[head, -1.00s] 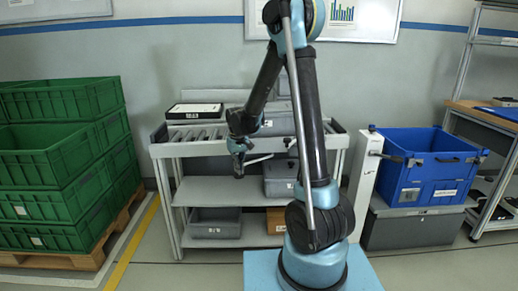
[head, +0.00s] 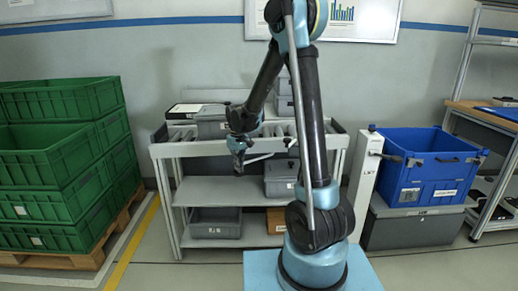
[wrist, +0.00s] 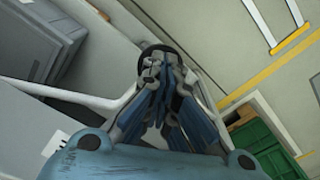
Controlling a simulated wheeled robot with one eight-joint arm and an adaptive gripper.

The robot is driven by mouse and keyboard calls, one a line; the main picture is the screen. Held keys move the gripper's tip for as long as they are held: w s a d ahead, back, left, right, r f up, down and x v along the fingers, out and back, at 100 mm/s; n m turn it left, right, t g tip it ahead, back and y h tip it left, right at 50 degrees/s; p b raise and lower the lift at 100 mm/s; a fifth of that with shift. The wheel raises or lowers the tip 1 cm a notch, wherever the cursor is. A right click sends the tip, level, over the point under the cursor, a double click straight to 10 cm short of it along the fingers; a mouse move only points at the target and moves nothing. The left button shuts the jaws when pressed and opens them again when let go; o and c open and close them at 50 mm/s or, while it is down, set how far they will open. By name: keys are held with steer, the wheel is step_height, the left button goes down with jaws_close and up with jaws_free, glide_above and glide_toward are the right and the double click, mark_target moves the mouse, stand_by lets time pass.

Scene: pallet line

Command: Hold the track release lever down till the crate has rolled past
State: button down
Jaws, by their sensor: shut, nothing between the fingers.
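The grey crate (head: 211,129) sits on the roller track (head: 180,134) of the grey rack, left of my arm. My gripper (head: 238,174) is shut and empty, pointing down in front of the rack's upper edge. The pale release lever (head: 260,158) runs from the rack's front towards my fingertips, below the track. In the wrist view my closed fingers (wrist: 165,80) point at a dark rounded end, which looks like the lever's tip. My fingers partly cover it, so I cannot tell how firmly they touch.
Green crates (head: 50,155) are stacked on a pallet at the left. Grey bins (head: 215,222) stand on the rack's lower shelves. A white post (head: 366,170) and a blue crate (head: 425,165) are at the right.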

step_height(320, 180, up, 9)
stand_by(0.7)
steer(key=shift+f, duration=0.1)
steer(key=s+d+r+m+t, duration=0.1)
steer(key=s+d+r+m, duration=0.25)
steer(key=s+d, duration=1.1)
steer(key=s+d+f+m, duration=0.1)
steer(key=s+d+f, duration=0.2)
steer(key=s, duration=0.5)
steer(key=s+d+f+m+t, duration=0.1)
steer(key=s+d+f, duration=0.2)
steer(key=s, duration=0.6)
steer(key=shift+s+d+f, duration=0.25)
steer(key=shift+d+f, duration=0.15)
steer(key=shift+f, duration=0.2)
steer(key=shift+w, duration=0.1)
